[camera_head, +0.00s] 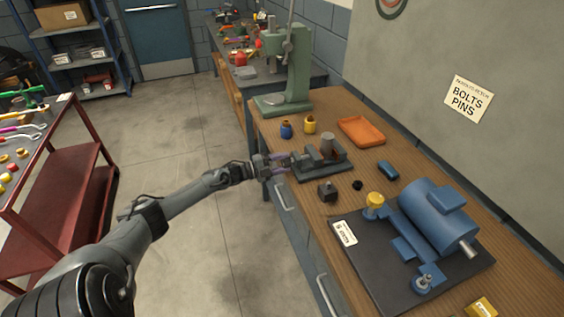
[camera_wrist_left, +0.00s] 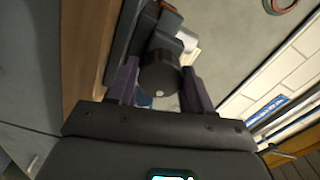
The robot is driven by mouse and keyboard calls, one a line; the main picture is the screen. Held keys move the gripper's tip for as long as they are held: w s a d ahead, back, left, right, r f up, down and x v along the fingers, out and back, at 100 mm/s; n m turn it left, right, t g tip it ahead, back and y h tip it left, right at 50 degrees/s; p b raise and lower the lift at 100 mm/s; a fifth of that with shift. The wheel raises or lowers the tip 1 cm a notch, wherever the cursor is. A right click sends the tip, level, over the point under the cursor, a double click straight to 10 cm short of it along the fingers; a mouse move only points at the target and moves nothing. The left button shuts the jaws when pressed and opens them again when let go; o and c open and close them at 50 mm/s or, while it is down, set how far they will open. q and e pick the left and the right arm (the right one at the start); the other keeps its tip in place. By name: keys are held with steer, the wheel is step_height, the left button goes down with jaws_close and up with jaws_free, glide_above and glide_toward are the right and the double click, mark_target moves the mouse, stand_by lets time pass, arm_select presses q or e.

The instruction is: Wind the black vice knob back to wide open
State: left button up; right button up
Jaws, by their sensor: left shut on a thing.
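The dark vice (camera_head: 322,168) stands near the left edge of the wooden bench, with a grey cylindrical piece (camera_head: 327,144) upright at its jaws. My left gripper (camera_head: 280,165) reaches in from the left at the vice's near end and is shut on the knob. In the left wrist view the round black knob (camera_wrist_left: 160,76) sits between the two purple-grey fingers of the gripper (camera_wrist_left: 158,88). The knob is mostly hidden by the gripper in the head view. How far the jaws are apart is too small to tell. My right gripper is not in view.
A blue pot (camera_head: 286,130), a yellow pot (camera_head: 309,124) and an orange tray (camera_head: 361,131) stand behind the vice. A small dark block (camera_head: 327,191), a black ring (camera_head: 357,185) and a blue cylinder (camera_head: 388,170) lie nearer. A blue motor (camera_head: 437,216) sits on a dark plate.

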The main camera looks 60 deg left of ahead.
arm_select(q)
steer(key=n+p, duration=0.1)
steer(key=n, duration=0.5)
steer(key=shift+r, duration=0.1)
steer(key=n, duration=0.6)
steer(key=shift+p, duration=0.4)
steer(key=shift+n, duration=0.3)
steer(key=o, duration=1)
steer(key=shift+o, duration=0.2)
